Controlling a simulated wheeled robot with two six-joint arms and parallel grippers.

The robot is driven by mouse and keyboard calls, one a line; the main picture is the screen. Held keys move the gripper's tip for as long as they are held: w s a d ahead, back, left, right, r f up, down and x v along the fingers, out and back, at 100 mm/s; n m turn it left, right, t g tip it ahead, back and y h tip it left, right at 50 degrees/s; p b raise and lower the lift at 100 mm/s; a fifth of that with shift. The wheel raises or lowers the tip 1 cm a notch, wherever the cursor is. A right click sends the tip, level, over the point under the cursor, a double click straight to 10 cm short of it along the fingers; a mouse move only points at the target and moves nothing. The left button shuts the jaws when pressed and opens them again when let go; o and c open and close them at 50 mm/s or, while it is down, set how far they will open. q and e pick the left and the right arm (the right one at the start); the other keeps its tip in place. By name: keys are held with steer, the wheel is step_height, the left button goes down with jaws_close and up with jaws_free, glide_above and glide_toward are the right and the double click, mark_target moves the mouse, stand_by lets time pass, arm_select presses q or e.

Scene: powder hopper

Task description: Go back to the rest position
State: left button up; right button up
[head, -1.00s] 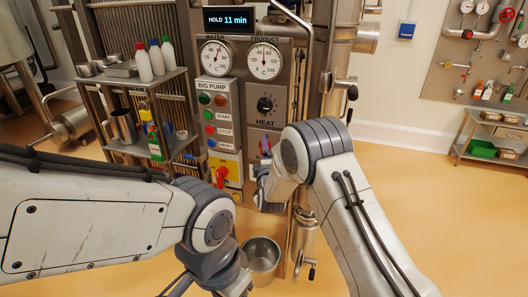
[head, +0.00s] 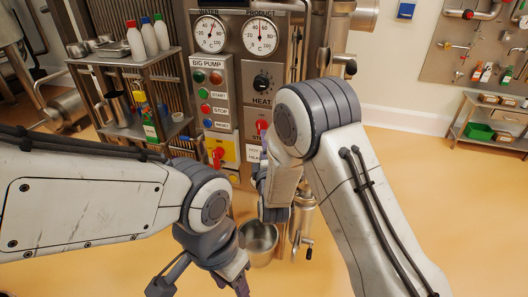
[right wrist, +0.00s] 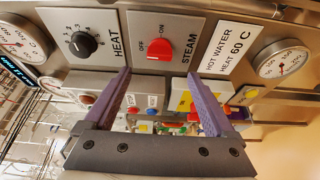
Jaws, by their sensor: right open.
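My left gripper hangs at the bottom edge of the head view, below the grey wrist (head: 215,245). Its fingertips are cut off or hidden, so I cannot tell its opening. My right gripper (right wrist: 160,78) is open and empty in the right wrist view. Its two purple fingers point at the control panel, and the red STEAM knob (right wrist: 159,48) shows beyond them, between the tips. I cannot tell whether they touch the panel. In the head view my right forearm hides most of this gripper; the red STEAM knob (head: 262,125) shows just left of the arm.
The panel carries dials, a HEAT knob (head: 262,82) and pump buttons (head: 206,94). A shelf cart (head: 125,62) with bottles stands left. A steel bucket (head: 259,243) is on the floor below the panel. A low rack (head: 490,120) stands right. Floor at right is clear.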

steer(key=shift+s, duration=0.35)
